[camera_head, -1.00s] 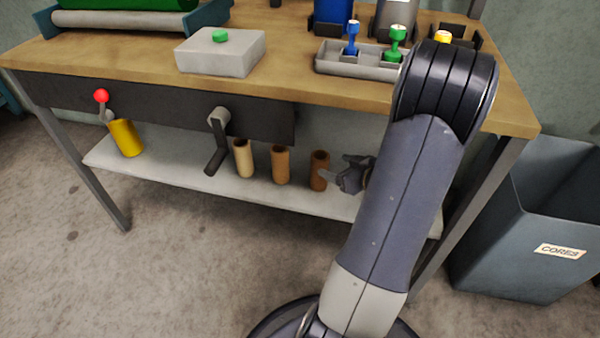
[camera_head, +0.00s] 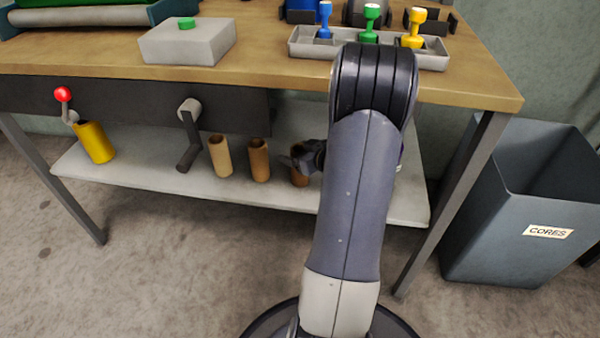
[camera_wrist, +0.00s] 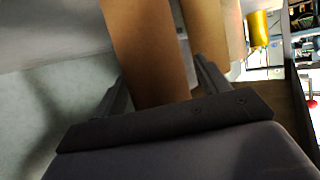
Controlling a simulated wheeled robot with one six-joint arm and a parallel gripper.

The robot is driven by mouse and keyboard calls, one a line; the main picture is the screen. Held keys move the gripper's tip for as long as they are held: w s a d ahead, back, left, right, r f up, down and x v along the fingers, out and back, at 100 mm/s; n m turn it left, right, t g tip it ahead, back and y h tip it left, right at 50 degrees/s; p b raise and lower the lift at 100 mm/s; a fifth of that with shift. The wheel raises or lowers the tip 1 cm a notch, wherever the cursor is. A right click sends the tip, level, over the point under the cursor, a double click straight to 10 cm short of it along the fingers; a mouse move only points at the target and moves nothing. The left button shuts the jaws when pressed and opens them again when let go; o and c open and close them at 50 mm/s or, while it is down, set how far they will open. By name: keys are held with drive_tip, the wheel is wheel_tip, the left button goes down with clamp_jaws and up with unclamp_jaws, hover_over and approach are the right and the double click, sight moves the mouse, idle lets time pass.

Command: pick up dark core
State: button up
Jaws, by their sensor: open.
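The dark core (camera_head: 299,180), a brown hollow tube, stands upright on the lower shelf, rightmost of three cores. My gripper (camera_head: 300,160) is at it in the head view and hides part of its upper end. In the wrist view, the dark core (camera_wrist: 145,45) rises large between the two open fingers of my gripper (camera_wrist: 158,75). I cannot tell whether either finger touches it. The middle-brown core (camera_head: 259,160) and the pale core (camera_head: 221,156) stand to its left.
The shelf (camera_head: 345,202) lies beneath the wooden bench top (camera_head: 270,72). A crank handle (camera_head: 188,140) hangs left of the cores, and a yellow cylinder (camera_head: 95,142) is farther left. A grey bin labelled CORES (camera_head: 500,240) stands right of the bench leg.

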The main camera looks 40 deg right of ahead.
drive_tip(key=shift+w+f, duration=0.1)
drive_tip(key=shift+w, duration=0.2)
drive_tip(key=shift+c, duration=0.4)
drive_tip(key=c, duration=1.3)
drive_tip(key=shift+o, duration=0.2)
